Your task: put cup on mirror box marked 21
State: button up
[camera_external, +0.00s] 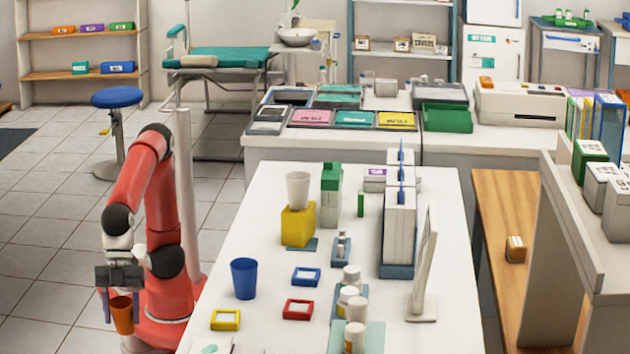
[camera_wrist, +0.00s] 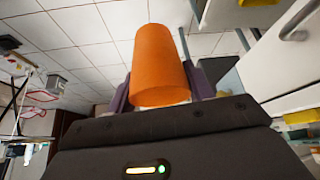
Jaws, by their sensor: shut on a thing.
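An orange cup (camera_external: 122,317) is held between the fingers of my gripper (camera_external: 120,300), off the left side of the white table and over the floor. In the wrist view the orange cup (camera_wrist: 160,62) fills the space between the two fingers of my gripper (camera_wrist: 162,88). Three small square boxes or frames with pale centres lie on the table: blue (camera_external: 306,277), red (camera_external: 298,309) and yellow (camera_external: 225,319). I cannot read a 21 on any of them, so I cannot tell which thing is the mirror box.
A blue cup (camera_external: 244,278) stands near the table's left edge. A white cup (camera_external: 298,189) stands on a yellow block (camera_external: 298,225). Several white bottles (camera_external: 347,300), a green bottle (camera_external: 331,195) and a monitor (camera_external: 424,270) stand farther right. Table (camera_external: 262,325) space between the small frames is bare.

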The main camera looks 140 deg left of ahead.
jog(key=w+a+r+n+t+y+b, duration=0.1)
jog(key=w+a+r+n+y+b, duration=0.35)
jog(key=w+a+r, duration=1.2)
jog(key=w+a+r+n+p, duration=0.1)
jog(key=a+r+n, duration=0.1)
jog(key=a, duration=0.7)
jog(key=a+r+n+p, duration=0.2)
jog(key=a+n, duration=0.1)
jog(key=a, duration=0.6)
jog(key=s+a+r+n+g+y, duration=0.15)
jog(key=s+a, duration=0.25)
jog(key=a, duration=0.9)
jog(key=s+a+n+t+y, duration=0.1)
jog(key=s+a+n, duration=0.25)
jog(key=a, duration=1.05)
jog(key=s+a+f+n+g+y+p, duration=0.1)
jog(key=s+a+n, duration=0.4)
jog(key=s+a, duration=1.4)
jog(key=a+g+p, duration=0.1)
jog(key=a+g, duration=0.1)
jog(key=a, duration=0.1)
jog(key=shift+s+a+f+y, duration=0.15)
jog(key=shift+s+a+y, duration=0.1)
jog(key=shift+a+y, duration=0.15)
jog(key=shift+s+a+f+n, duration=0.15)
jog(key=shift+n, duration=0.1)
send_over(374, 171)
jog(key=shift+f+b, duration=0.45)
jog(key=shift+f, duration=1.95)
